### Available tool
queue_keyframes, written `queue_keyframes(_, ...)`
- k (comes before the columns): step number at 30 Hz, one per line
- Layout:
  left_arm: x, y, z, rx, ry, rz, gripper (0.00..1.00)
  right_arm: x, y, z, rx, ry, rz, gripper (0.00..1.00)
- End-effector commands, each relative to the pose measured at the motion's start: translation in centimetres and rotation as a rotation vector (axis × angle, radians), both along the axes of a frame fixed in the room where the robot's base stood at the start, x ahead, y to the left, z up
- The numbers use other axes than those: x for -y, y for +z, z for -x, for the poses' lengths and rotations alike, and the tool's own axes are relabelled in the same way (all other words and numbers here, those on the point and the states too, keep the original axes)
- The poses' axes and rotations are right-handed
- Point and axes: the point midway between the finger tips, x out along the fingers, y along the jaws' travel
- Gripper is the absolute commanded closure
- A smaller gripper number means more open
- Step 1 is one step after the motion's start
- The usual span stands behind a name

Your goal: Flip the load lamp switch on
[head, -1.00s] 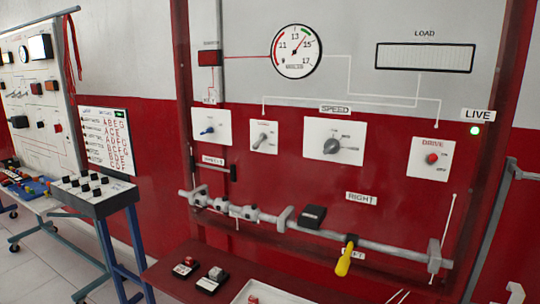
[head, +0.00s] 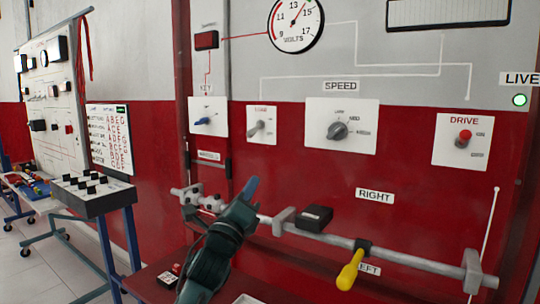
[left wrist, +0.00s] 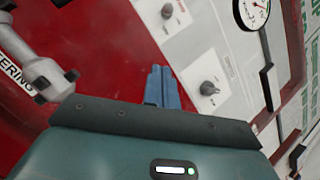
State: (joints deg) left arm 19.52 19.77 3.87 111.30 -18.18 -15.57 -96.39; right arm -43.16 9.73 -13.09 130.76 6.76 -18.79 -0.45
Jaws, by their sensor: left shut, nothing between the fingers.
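The small white panel with a grey toggle switch (head: 257,128), whose heading looks like LOAD, sits on the red board between the blue key switch and the SPEED panel. Its lever leans to the lower left. My left gripper (head: 249,190) is below this switch in the head view, apart from it, with its blue fingers pointing up. In the left wrist view the fingers (left wrist: 161,88) are closed together and empty. My right gripper is not in view.
A grey rail (head: 400,262) with a yellow-handled lever (head: 349,270) and a black block (head: 315,216) crosses below the panels. The SPEED knob (head: 337,131) and red DRIVE switch (head: 464,137) are to the right. A black-topped stand (head: 95,195) is at left.

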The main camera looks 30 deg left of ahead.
Motion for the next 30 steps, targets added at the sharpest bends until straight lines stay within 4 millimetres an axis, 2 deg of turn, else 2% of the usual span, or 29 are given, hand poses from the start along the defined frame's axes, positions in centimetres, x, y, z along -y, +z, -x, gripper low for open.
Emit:
queue_keyframes(11, -0.1, 0.4, -0.7, -0.001, -0.002, 0.004, 1.00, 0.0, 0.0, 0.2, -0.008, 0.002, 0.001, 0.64)
queue_keyframes(14, -0.2, 1.1, -1.9, 0.000, -0.002, 0.005, 1.00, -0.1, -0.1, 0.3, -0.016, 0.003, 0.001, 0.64)
queue_keyframes(26, -1.0, 5.1, -9.1, -0.002, -0.004, 0.006, 1.00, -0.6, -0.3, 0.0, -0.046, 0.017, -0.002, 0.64)
queue_keyframes(30, -2.8, 6.5, -8.4, -0.001, -0.001, 0.001, 1.00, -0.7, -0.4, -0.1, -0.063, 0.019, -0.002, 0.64)
